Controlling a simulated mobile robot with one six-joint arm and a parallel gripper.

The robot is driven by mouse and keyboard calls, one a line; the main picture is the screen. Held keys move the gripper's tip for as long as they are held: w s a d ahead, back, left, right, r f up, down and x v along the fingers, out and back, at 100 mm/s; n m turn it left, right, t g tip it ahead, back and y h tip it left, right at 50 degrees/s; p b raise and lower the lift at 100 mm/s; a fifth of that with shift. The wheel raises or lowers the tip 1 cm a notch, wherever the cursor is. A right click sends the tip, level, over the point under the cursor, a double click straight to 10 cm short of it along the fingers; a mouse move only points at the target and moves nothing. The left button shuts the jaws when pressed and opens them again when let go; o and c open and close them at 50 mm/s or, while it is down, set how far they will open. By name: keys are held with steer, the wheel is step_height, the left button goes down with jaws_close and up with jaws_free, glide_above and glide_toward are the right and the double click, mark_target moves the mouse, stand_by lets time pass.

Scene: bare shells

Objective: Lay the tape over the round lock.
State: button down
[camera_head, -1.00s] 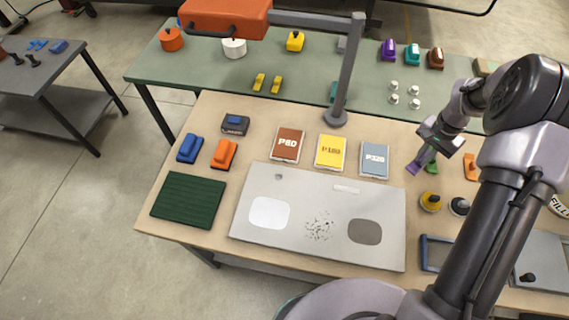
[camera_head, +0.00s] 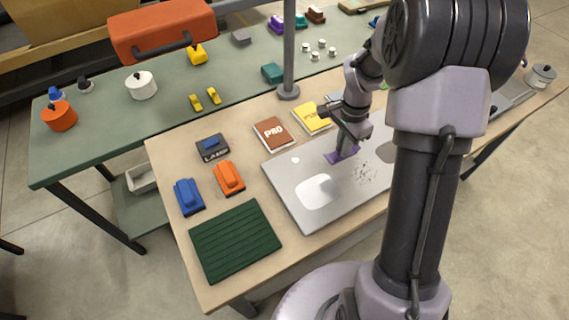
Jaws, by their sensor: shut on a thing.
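A purple piece (camera_head: 342,156), which I take to be the tape, is in my gripper (camera_head: 347,139). My gripper is shut on it and holds it low over the upper middle of the pale grey panel (camera_head: 305,210). I cannot tell whether the piece touches the panel. A small round spot (camera_head: 295,160), perhaps the round lock, shows near the panel's upper left corner, apart from and left of the purple piece. The pale strip on the panel is hidden behind my gripper and the piece. My arm covers the panel's right end.
The panel bears a white patch (camera_head: 315,190) and dark specks (camera_head: 366,173). A dark green ribbed mat (camera_head: 235,240), a blue block (camera_head: 188,196) and an orange block (camera_head: 229,178) lie to its left. Sanding packs (camera_head: 273,133) lie behind. A grey post (camera_head: 289,50) stands behind the panel.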

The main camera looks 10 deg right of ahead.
steer(key=b, duration=0.2)
glide_above(295, 160)
steer(key=shift+d+f, duration=0.2)
steer(key=shift+f, duration=0.5)
steer(key=f, duration=0.1)
steer(key=f+b, duration=0.2)
steer(key=shift+a+f, duration=0.15)
steer(key=shift+a, duration=0.1)
steer(key=shift+f, duration=0.25)
steer(key=shift+r, duration=0.2)
steer(key=shift+f, duration=0.2)
steer(key=c, duration=1.5)
jaws_free()
